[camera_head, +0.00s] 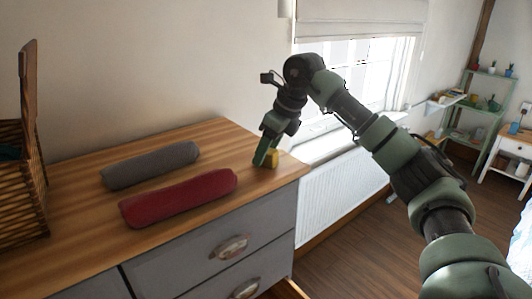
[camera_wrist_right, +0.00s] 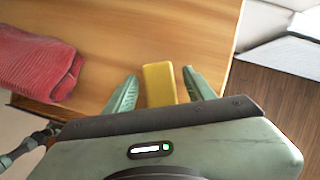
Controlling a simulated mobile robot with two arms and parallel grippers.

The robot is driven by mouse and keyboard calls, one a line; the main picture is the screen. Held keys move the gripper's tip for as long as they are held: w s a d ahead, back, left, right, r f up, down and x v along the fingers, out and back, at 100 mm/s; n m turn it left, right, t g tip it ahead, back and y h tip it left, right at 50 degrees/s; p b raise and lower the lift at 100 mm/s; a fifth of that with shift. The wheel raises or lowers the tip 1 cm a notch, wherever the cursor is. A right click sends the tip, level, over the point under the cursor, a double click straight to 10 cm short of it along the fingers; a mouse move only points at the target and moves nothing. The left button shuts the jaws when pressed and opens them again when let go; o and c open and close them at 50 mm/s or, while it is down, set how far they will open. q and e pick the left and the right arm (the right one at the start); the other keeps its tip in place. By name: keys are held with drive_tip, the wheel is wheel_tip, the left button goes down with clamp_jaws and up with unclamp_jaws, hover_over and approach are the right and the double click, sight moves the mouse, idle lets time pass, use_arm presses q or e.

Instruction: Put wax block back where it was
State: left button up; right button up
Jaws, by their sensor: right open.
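The yellow wax block (camera_head: 272,158) stands on the wooden dresser top near its right end. In the right wrist view the block (camera_wrist_right: 159,84) lies between the two green fingers, with a gap showing on each side. My right gripper (camera_head: 265,157) reaches down at the block and is open around it; it also shows in the right wrist view (camera_wrist_right: 160,90). The block's lower part is hidden behind the gripper body in the wrist view. My left gripper is not in view.
A red rolled cloth (camera_head: 180,197) and a grey rolled cloth (camera_head: 151,165) lie on the dresser top (camera_head: 225,140) left of the block. A wicker basket (camera_head: 22,185) stands at the far left. The dresser's right edge is close to the block.

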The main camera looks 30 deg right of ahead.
drive_tip(key=b+v, duration=0.1)
drive_tip(key=v, duration=1)
drive_tip(key=shift+r+b, duration=0.2)
drive_tip(key=shift+b, duration=0.15)
